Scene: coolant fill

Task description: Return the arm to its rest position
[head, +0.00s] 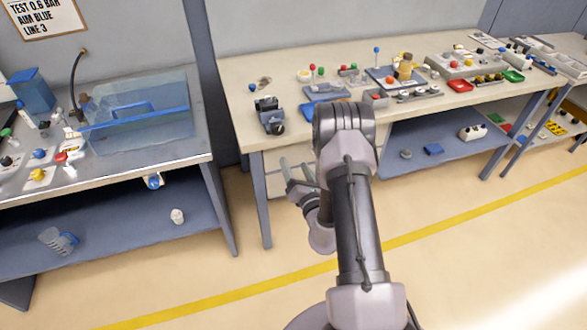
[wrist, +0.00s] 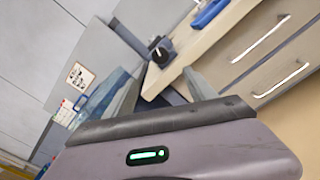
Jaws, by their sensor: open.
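My arm rises from the bottom middle of the head view and bends down at the elbow. My gripper (head: 289,175) hangs in front of the drawers of the middle workbench (head: 236,103), left of my forearm. Its fingers are apart and nothing shows between them. In the wrist view my gripper (wrist: 163,87) shows its two fingers spread, with the bench corner and a dark device beyond them. No object is held. Part of the wrist is hidden behind my arm in the head view.
A left bench (head: 190,153) carries a clear blue tank (head: 140,110) and several valves. The dark clamp-like device (head: 269,115) stands at the middle bench's near left corner. Lower shelves hold small parts. A yellow line (head: 450,218) crosses the open floor.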

